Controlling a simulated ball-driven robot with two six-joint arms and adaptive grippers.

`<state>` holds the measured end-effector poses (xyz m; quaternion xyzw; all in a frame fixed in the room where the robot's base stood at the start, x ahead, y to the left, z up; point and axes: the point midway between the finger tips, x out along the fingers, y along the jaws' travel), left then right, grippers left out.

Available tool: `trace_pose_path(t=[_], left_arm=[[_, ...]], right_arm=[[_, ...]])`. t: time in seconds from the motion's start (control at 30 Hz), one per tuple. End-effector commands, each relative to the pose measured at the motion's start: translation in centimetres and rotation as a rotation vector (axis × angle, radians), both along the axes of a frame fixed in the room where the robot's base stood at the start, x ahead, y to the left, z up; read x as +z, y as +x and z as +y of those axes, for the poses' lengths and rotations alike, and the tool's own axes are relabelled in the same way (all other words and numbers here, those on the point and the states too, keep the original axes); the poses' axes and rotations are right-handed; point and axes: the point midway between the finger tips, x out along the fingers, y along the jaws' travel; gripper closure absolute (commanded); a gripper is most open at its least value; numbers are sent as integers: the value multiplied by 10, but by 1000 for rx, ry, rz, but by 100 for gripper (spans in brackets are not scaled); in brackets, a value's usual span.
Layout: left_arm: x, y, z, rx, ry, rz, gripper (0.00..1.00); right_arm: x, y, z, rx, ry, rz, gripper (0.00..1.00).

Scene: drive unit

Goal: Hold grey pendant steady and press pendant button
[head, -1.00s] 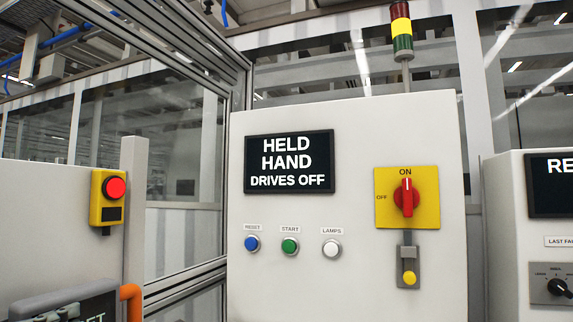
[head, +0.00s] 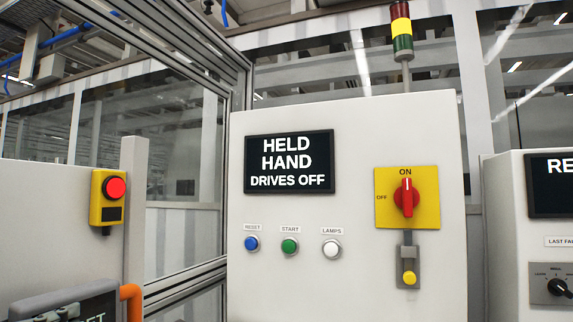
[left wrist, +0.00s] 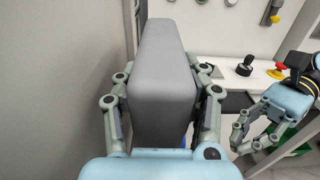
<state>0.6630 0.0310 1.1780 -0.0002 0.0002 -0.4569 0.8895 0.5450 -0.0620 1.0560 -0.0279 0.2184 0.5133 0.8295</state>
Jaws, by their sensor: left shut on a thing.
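In the left wrist view the grey pendant (left wrist: 165,85) is a thick grey block standing upright between the fingers of my left gripper (left wrist: 165,125), which is shut on it from both sides. The side facing this camera is plain grey; I cannot see its button. In the head view a grey edge, probably the pendant (head: 52,299), shows at the lower left corner, with a dark lettered face cut off by the frame. My right gripper (left wrist: 243,146) is to the right of the pendant, apart from it, with its fingers bent downward. Its opening is unclear.
A white cabinet (head: 350,120) carries a display reading "HELD HAND DRIVES OFF", blue, green and white buttons, and a red rotary switch (head: 406,198). A yellow box with a red button (head: 115,188) is at left. A joystick (left wrist: 244,66) stands on a white surface beyond the pendant.

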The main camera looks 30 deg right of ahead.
Motion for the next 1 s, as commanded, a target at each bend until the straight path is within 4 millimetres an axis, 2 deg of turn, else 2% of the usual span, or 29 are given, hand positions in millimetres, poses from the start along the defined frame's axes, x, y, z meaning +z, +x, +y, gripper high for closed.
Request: trace_pose_path(t=[0.13, 0.17, 0.37, 0.6, 0.73, 1.0], left_arm=[[0, 0, 0, 0, 0, 1, 100], [0, 0, 0, 0, 0, 1, 56], [0, 0, 0, 0, 0, 0, 31], [0, 0, 0, 0, 0, 0, 31], [-1, -5, 8, 1, 1, 0, 31], [-2, -38, 54, 1, 6, 0, 31]], right_arm=[[0, 0, 0, 0, 0, 0, 100], [0, 0, 0, 0, 0, 0, 100], [0, 0, 0, 0, 0, 0, 100], [0, 0, 0, 0, 0, 0, 100], [0, 0, 0, 0, 0, 0, 100], [0, 0, 0, 0, 0, 0, 100]])
